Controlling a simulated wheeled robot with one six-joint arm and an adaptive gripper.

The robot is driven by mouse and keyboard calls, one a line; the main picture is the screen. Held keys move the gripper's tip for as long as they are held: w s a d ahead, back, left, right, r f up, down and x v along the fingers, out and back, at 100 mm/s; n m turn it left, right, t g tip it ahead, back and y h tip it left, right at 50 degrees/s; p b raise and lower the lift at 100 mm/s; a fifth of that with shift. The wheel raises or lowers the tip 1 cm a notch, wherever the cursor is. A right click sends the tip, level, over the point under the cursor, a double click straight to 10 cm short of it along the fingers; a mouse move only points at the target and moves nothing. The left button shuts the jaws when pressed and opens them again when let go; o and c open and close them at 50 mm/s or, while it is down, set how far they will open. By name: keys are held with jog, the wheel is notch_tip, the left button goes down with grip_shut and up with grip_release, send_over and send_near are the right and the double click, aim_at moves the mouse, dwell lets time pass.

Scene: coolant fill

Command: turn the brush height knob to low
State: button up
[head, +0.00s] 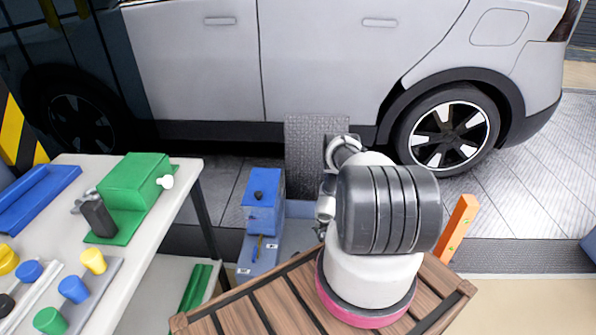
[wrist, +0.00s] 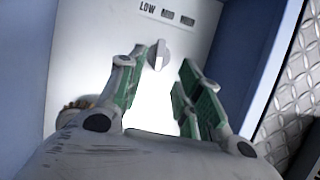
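The brush height knob (wrist: 159,55) is a small grey knob on a pale panel (wrist: 188,42) in the wrist view. Its ridge stands nearly upright, roughly below the middle label, but I cannot tell its exact setting. A row of labels above it starts with LOW (wrist: 147,8) at the left; the other two are blurred. My gripper (wrist: 163,66) is open, with green pads on its fingers. The knob is just ahead of the gap, nearer the left fingertip; contact is unclear. In the head view my gripper (head: 321,228) is partly hidden by my arm, and the knob cannot be made out.
A blue unit (head: 262,218) with a black knob on top stands left of my gripper. A white workbench (head: 150,225) with a green device (head: 135,183) is further left. A silver car (head: 300,60) stands behind. An orange post (head: 457,228) is at the right.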

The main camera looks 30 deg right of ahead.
jog(key=w+a+r+n+t+y, duration=0.1)
jog(key=w+r+n, duration=0.3)
jog(key=w+r, duration=0.4)
jog(key=w+a+r+n+t, duration=0.1)
jog(key=w+r+n, duration=0.4)
jog(key=r, duration=1.5)
jog(key=w+t, duration=0.1)
jog(key=w, duration=0.1)
jog(key=shift+w+a+n+y, duration=0.3)
jog(key=shift+w+a+y, duration=0.05)
jog(key=shift+a+y, duration=0.05)
jog(key=shift+r, duration=0.1)
